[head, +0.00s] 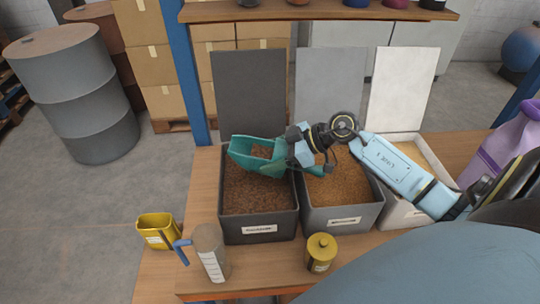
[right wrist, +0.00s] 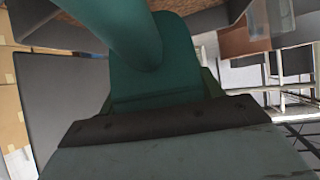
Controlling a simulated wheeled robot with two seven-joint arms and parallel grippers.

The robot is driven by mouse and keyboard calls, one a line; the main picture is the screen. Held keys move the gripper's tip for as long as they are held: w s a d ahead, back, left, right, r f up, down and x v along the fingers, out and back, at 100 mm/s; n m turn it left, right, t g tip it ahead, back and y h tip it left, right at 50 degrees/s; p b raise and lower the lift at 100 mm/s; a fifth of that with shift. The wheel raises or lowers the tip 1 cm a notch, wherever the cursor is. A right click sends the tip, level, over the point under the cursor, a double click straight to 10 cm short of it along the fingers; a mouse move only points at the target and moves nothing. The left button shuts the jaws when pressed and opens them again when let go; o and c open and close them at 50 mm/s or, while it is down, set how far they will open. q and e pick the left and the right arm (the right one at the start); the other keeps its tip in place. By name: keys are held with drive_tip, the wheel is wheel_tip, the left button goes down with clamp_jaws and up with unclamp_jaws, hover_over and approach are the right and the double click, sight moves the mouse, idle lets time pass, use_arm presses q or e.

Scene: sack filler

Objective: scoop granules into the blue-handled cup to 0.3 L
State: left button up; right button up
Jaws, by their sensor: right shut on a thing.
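My right gripper (head: 303,146) is shut on the handle of a teal scoop (head: 243,155), which is above the left dark bin (head: 259,226). Brown granules show in the scoop. The scoop also fills the middle of the right wrist view (right wrist: 155,70). The left bin holds dark brown granules (head: 258,193). A clear cup with a blue handle (head: 209,252) and a marked scale stands on the table in front of that bin, to the left; its contents are hard to make out. My left gripper is not in view.
A grey bin (head: 342,219) of lighter granules and a white bin (head: 400,214) stand to the right. A yellow scoop-like container (head: 157,231) is left of the cup, and a yellow lidded jar (head: 321,252) is at the front. A purple jug (head: 500,148) stands far right. A shelf (head: 320,11) hangs above.

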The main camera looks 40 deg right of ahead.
drive_tip(key=shift+s+d+r+p, duration=0.1)
drive_tip(key=shift+d+r+p, duration=0.1)
drive_tip(key=shift+r+p, duration=0.7)
drive_tip(key=shift+s+d+r+t+y+p, duration=0.15)
drive_tip(key=shift+r+t+y+p, duration=0.35)
drive_tip(key=shift+r, duration=0.75)
